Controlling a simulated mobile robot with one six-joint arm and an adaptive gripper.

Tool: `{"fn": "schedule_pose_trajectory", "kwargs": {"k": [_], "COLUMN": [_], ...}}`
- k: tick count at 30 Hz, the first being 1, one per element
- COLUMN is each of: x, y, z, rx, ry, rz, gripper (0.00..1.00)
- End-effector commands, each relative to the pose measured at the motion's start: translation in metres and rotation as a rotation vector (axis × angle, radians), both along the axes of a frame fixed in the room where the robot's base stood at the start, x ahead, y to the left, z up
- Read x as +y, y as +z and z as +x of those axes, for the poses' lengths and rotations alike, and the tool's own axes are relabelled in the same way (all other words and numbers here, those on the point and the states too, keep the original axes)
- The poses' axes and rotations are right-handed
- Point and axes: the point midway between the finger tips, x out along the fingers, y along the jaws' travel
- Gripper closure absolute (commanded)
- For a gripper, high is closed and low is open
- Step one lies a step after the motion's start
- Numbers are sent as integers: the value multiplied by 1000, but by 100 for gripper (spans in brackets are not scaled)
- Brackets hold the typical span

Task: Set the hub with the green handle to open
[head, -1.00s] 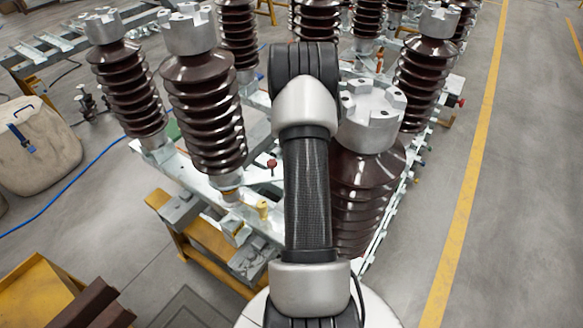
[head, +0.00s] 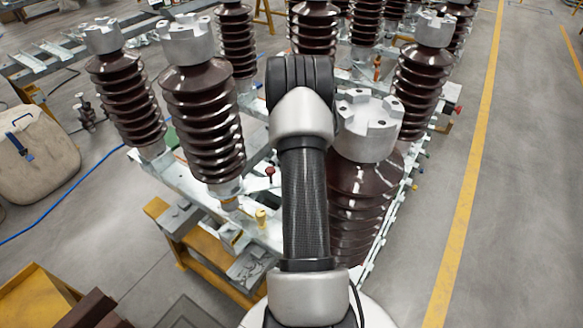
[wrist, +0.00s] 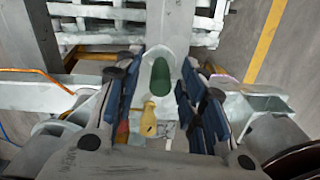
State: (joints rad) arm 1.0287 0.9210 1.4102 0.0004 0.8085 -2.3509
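The green handle (wrist: 162,77) shows in the wrist view as a rounded dark green grip on a pale metal hub (wrist: 172,55). My gripper (wrist: 158,88) is open, with its blue-padded fingers on the left and right of the green handle. Nothing is visibly held, and I cannot tell how deep the handle lies between the fingers. A yellow handle (wrist: 148,118) lies just below the green one in the picture. In the head view my arm hides the gripper, and I cannot make out the green handle with certainty.
In the head view a yellow knob (head: 261,217) and a red knob (head: 270,172) stand on the metal frame. Brown ribbed insulators (head: 203,120) rise around my arm, one large one (head: 362,190) close at its right. Floor beyond the yellow line (head: 465,190) is clear.

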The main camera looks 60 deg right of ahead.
Motion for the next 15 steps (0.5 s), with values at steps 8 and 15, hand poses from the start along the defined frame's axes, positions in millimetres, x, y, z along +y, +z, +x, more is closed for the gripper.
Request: {"fn": "schedule_pose_trajectory", "kwargs": {"k": [8,15], "x": [0,-1], "y": [3,41], "z": [0,0], "rx": [1,-2], "ry": [-1,0], "rz": [0,-4], "gripper": [63,63]}}
